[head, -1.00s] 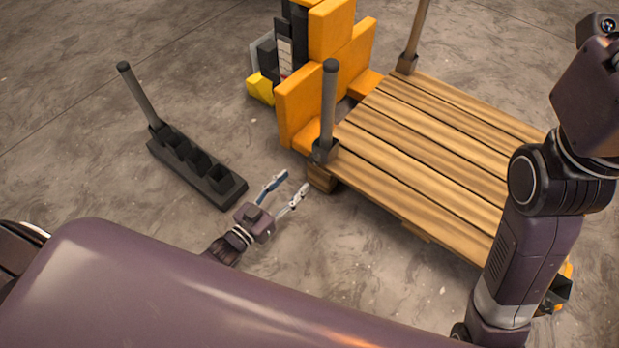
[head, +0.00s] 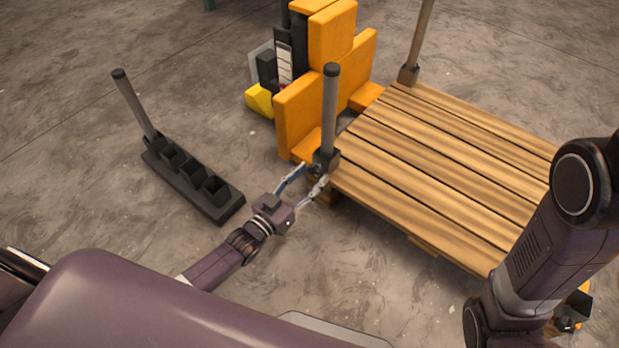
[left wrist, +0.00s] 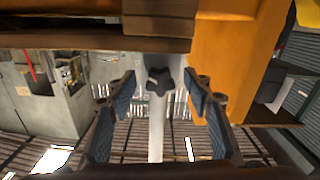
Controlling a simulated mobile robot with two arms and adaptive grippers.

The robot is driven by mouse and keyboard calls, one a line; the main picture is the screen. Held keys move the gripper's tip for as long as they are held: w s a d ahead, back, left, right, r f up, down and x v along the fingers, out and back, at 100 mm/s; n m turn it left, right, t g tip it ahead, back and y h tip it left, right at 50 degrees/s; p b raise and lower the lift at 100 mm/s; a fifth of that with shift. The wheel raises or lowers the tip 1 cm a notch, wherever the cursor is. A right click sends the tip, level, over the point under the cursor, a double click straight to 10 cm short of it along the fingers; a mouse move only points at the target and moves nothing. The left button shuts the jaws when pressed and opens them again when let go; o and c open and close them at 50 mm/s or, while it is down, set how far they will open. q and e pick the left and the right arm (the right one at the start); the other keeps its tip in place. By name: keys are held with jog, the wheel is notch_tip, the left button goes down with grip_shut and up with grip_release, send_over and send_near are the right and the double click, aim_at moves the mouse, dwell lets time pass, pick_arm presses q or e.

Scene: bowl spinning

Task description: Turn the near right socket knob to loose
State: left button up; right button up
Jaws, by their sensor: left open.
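A dark star-shaped knob (left wrist: 158,82) shows in the left wrist view, with a pale post behind it. My left gripper (head: 313,175) is open at the socket (head: 325,160) on the pallet's left corner in the head view. In the left wrist view its two blue-padded fingers (left wrist: 160,88) stand on either side of the knob, with gaps to both; I cannot tell how deep the knob sits between them. The socket holds an upright dark post (head: 330,105). In the head view the knob is too small to make out. My right gripper is out of view.
The wooden pallet (head: 450,150) fills the right side. An orange pallet truck (head: 330,45) stands behind the socket. A black rack (head: 195,180) with empty slots and one post lies on the floor at left. Another post (head: 420,40) stands at the pallet's far corner.

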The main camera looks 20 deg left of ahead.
pick_arm(q)
jog(key=c, duration=1.1)
jog(key=shift+c, duration=0.2)
